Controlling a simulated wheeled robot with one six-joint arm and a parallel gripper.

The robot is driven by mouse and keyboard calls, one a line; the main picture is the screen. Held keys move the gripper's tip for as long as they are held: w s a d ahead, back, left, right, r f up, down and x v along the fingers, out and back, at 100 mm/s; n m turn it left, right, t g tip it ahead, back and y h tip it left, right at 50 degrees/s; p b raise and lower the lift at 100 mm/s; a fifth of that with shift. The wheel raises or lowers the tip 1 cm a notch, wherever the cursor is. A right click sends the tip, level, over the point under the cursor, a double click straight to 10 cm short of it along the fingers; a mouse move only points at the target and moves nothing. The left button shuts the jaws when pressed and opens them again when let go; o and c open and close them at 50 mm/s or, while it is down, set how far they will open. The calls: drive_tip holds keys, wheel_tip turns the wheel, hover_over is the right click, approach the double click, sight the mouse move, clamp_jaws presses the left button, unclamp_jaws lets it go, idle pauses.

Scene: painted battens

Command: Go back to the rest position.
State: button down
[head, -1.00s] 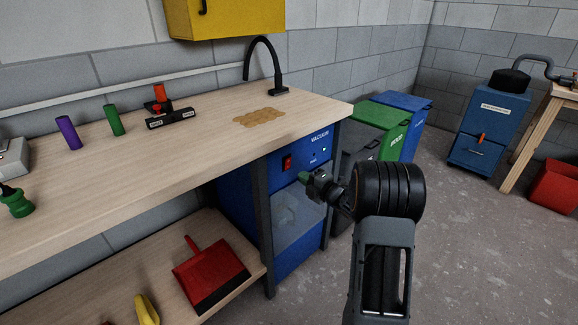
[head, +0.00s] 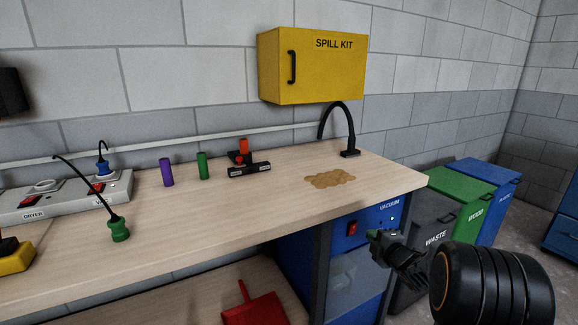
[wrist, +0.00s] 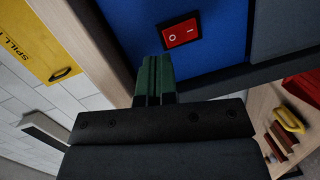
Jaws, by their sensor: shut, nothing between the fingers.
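My gripper (head: 375,238) is shut and empty, held out in front of the blue vacuum cabinet (head: 346,268) under the right end of the bench. Its green fingertips lie together in the wrist view (wrist: 154,78), just below the red rocker switch (wrist: 181,33) on the blue panel. In the head view the red switch (head: 352,229) shows just left of the fingertips. I cannot tell whether they touch the panel. My arm comes in from the lower right.
The bench top (head: 250,205) holds a sawdust-like patch (head: 329,180), a purple cylinder (head: 166,172), a green cylinder (head: 202,166) and a black tool (head: 249,170). The yellow spill kit (head: 312,65) hangs above. Waste bins (head: 436,238) stand right of the bench. A red dustpan (head: 255,308) lies below.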

drive_tip(key=s+a+r+m+g+h+p, duration=0.25)
drive_tip(key=s+r+m+p, duration=0.3)
drive_tip(key=r, duration=0.35)
drive_tip(key=s+a+r+m+g+h+p, duration=0.2)
drive_tip(key=s+r+m+g+h+p, duration=0.15)
drive_tip(key=s+r+m+p, duration=0.35)
drive_tip(key=s+a+r+m+g+y+p, duration=0.1)
drive_tip(key=s+a+r+m+g+p, duration=0.2)
drive_tip(key=s, duration=0.5)
drive_tip(key=s+a+r+m+g+y+p, duration=0.1)
drive_tip(key=s+a+r+m+g+p, duration=0.2)
drive_tip(key=s, duration=0.5)
drive_tip(key=shift+s+a+r+m+g+p, duration=0.3)
drive_tip(key=shift+a+r+m+p, duration=0.1)
drive_tip(key=shift+a+p, duration=0.6)
